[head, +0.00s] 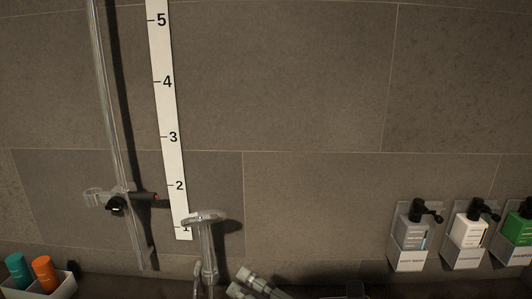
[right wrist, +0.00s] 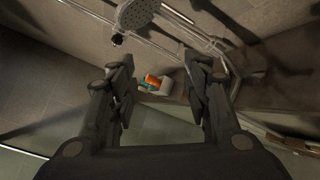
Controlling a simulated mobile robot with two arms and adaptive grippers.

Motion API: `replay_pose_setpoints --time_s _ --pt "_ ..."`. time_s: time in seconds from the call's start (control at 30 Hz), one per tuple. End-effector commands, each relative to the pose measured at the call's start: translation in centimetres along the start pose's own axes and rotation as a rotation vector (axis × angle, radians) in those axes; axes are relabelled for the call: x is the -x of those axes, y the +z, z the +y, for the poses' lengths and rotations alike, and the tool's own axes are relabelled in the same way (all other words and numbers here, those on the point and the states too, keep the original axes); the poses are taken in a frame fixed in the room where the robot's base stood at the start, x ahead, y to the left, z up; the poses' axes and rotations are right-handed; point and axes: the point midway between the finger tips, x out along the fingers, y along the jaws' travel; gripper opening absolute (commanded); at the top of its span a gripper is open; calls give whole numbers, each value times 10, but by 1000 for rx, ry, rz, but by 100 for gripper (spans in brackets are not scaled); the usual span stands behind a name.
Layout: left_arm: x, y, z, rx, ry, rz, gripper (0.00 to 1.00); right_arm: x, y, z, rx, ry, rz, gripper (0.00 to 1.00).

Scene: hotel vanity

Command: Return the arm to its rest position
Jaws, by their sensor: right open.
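My right gripper (right wrist: 160,85) shows in the right wrist view with its two dark fingers well apart. It is open, and nothing is between its pads. Beyond the fingers, at a distance, are an orange item (right wrist: 153,80) and a pale container (right wrist: 174,88). Neither gripper can be made out for certain in the head view. My left gripper is not in view.
A shower rail (head: 107,130) with a holder (head: 108,200) stands beside a numbered strip (head: 171,120). A chrome fixture (head: 207,245) rises at the bottom. Wall dispensers (head: 409,250) hang right. A white caddy (head: 60,288) holds teal and orange bottles. A shower head (right wrist: 136,13) shows overhead.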

Motion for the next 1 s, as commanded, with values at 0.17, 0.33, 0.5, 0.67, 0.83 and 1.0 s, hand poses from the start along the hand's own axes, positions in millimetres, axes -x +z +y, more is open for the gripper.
replay_pose_setpoints --time_s 0.17,0.33,0.5,0.67,0.83,1.0 --pt "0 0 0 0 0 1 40 7 -4 -54 -474 -160 -102 45" --pt "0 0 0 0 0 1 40 30 -16 -119 -929 -331 -254 45" --pt "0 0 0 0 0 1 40 74 -46 -189 -1374 -519 -476 45" --pt "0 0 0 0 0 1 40 131 -88 -246 -1739 -694 -748 45" --pt "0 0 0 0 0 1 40 191 -133 -282 -1997 -838 -1038 45" --pt "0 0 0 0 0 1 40 248 -176 -300 -2162 -954 -1329 45"
